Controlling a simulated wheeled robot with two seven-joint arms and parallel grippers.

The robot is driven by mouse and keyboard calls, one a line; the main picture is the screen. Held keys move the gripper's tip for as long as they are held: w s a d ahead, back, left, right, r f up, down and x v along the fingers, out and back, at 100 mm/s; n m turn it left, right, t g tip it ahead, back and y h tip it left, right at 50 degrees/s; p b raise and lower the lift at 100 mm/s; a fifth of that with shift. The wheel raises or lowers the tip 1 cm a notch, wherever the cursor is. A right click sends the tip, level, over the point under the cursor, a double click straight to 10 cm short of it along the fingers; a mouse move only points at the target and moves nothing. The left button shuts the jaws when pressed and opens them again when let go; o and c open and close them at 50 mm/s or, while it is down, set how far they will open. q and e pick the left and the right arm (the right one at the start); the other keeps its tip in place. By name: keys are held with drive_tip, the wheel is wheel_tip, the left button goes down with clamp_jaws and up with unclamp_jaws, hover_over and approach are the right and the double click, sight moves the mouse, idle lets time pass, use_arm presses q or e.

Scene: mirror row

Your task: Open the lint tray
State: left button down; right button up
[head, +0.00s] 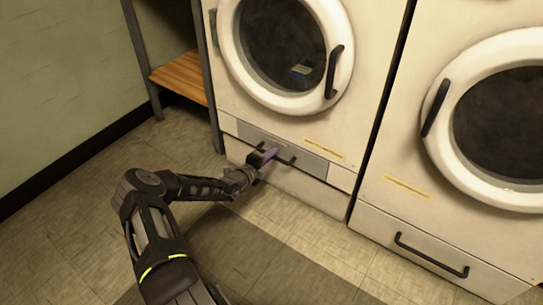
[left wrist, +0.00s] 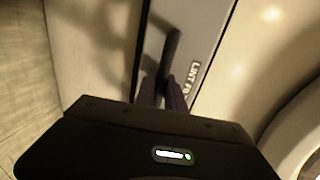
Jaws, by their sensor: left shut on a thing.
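The lint tray (head: 312,163) is a grey panel with a dark bar handle (head: 286,160), low on the front of the left machine. Its front looks about flush with the machine; I cannot tell if it is slightly out. My left gripper (head: 268,155) is shut on the handle near its left part. In the left wrist view the fingers (left wrist: 162,93) close around the dark handle (left wrist: 171,50), and part of the label shows on the grey tray front (left wrist: 205,45). My right gripper is not in view.
The left machine's round door (head: 345,50) is shut above the tray. A second machine with a door (head: 435,108) and a lower handle (head: 430,256) stands at the right. A wooden shelf (head: 180,76) stands at the left. The floor (head: 290,262) before the machines is clear.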

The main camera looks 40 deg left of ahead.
use_arm(q)
drive_tip(key=f+p+v, duration=0.2)
drive_tip(key=p+v, duration=0.3)
drive_tip(key=v, duration=0.5)
drive_tip(key=s+f+p+v, duration=0.1)
drive_tip(key=f+p+v, duration=0.1)
drive_tip(key=p+v, duration=0.4)
drive_tip(key=v, duration=0.3)
drive_tip(key=shift+s, duration=0.3)
drive_tip(key=shift+d, duration=0.15)
drive_tip(key=c, duration=1.7)
unclamp_jaws()
